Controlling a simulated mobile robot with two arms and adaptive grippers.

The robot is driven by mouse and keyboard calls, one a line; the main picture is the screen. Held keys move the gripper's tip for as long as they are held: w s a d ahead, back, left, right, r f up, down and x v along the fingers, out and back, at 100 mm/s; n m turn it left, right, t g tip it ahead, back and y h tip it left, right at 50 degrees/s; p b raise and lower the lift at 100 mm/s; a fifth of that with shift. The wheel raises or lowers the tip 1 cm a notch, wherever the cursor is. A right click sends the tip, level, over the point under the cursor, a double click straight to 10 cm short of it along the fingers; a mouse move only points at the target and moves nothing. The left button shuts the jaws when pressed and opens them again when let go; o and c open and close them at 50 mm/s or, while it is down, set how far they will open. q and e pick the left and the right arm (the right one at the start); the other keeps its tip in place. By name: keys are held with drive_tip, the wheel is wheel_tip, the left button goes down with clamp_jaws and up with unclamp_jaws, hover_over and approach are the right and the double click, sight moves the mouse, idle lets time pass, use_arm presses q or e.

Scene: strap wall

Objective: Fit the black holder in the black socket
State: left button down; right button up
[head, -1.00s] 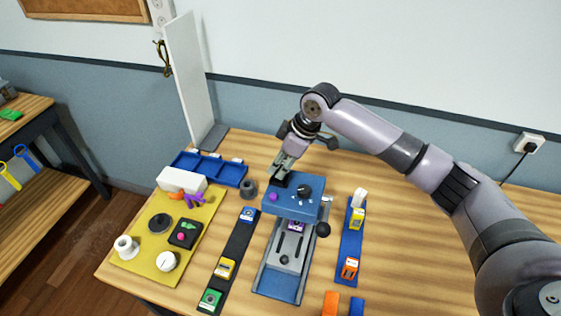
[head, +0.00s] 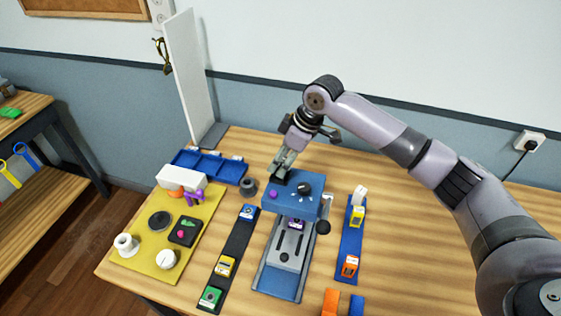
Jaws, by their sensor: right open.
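My right gripper (head: 281,170) is open, pointing down at the back left corner of the blue machine (head: 300,186). A small black piece (head: 279,174) sits at that corner, right under the fingertips; touching or a gap, I cannot tell. It is partly covered by the fingers, and I cannot tell whether it is the holder, the socket or both together. A dark round disc (head: 160,222) and a black block (head: 185,231) with green and pink parts lie on the yellow mat (head: 148,257). My left gripper is not in view.
A dark grey cup (head: 248,187) stands close left of the machine, near a blue tray (head: 231,174). A black strip (head: 238,240) and a blue strip (head: 349,243) carry small coloured blocks on either side. A white upright panel (head: 190,80) stands behind. The table's right is clear.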

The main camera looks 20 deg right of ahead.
drive_tip(key=b+v, duration=0.2)
drive_tip(key=v, duration=0.9)
